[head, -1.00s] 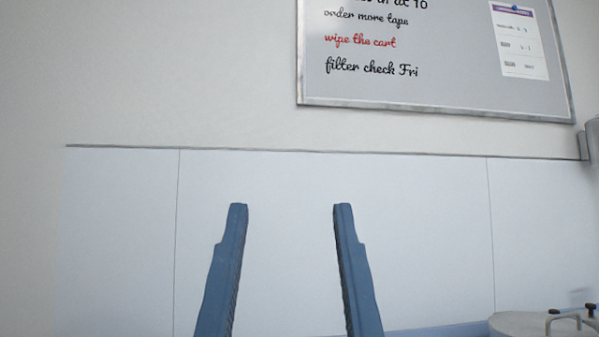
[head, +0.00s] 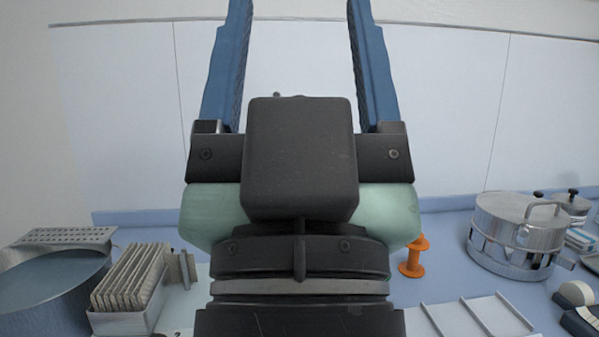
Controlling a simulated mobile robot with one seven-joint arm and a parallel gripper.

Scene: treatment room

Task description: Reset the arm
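My gripper (head: 300,15) stands upright in the middle of the head view, close to the camera. Its two blue fingers point up and are wide apart, with only the pale wall panel between them.
A blue counter (head: 446,225) runs along the wall. On the left are a grey basin (head: 50,285) and a rack of upright plates (head: 130,285). On the right are an orange spool (head: 413,258), a metal drum (head: 515,235), a divided tray (head: 478,318) and a tape roll (head: 575,294).

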